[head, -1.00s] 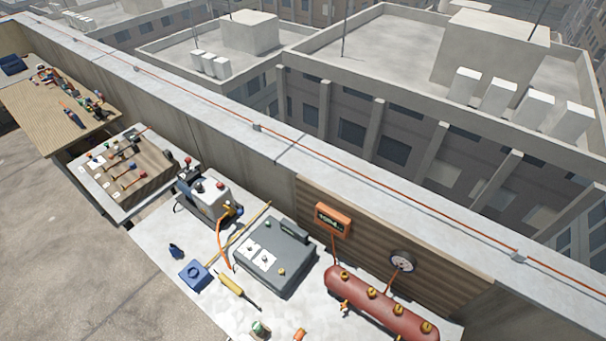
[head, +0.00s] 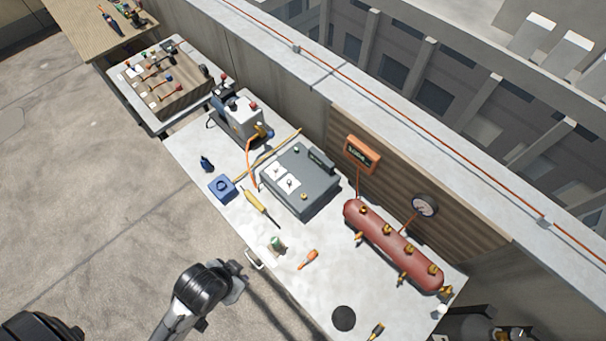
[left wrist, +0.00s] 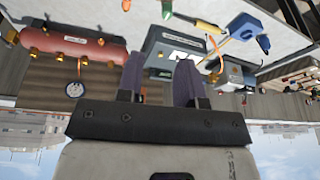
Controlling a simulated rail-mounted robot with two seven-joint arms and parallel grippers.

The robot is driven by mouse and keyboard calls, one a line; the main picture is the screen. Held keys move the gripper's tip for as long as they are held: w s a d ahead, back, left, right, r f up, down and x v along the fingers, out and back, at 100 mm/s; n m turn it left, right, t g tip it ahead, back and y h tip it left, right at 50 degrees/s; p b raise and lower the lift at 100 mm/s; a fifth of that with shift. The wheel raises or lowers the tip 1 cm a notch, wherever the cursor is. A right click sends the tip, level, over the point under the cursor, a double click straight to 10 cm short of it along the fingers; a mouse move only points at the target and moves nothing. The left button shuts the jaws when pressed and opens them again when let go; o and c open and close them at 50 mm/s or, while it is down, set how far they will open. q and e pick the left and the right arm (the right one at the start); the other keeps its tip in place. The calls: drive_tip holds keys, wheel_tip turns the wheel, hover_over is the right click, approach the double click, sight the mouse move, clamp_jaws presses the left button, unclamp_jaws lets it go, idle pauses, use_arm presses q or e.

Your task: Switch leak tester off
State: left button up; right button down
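The grey box-shaped device (head: 301,187), which I take as the leak tester, stands mid-bench. Its top has two white plates with small switches, a green knob, a brass knob and a dark raised part at the back. Switch positions are too small to read. In the left wrist view, which is upside down, the grey device (left wrist: 172,46) appears beyond the fingers. My left gripper (left wrist: 158,80) has its two fingers apart with nothing between them. In the head view my left arm is at the bottom, off the bench's front edge, apart from the device. My right gripper is not identifiable.
A wall runs behind.

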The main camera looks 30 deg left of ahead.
use_arm(q)
clamp_jaws()
drive_tip(key=shift+d, duration=0.15)
idle(1.3)
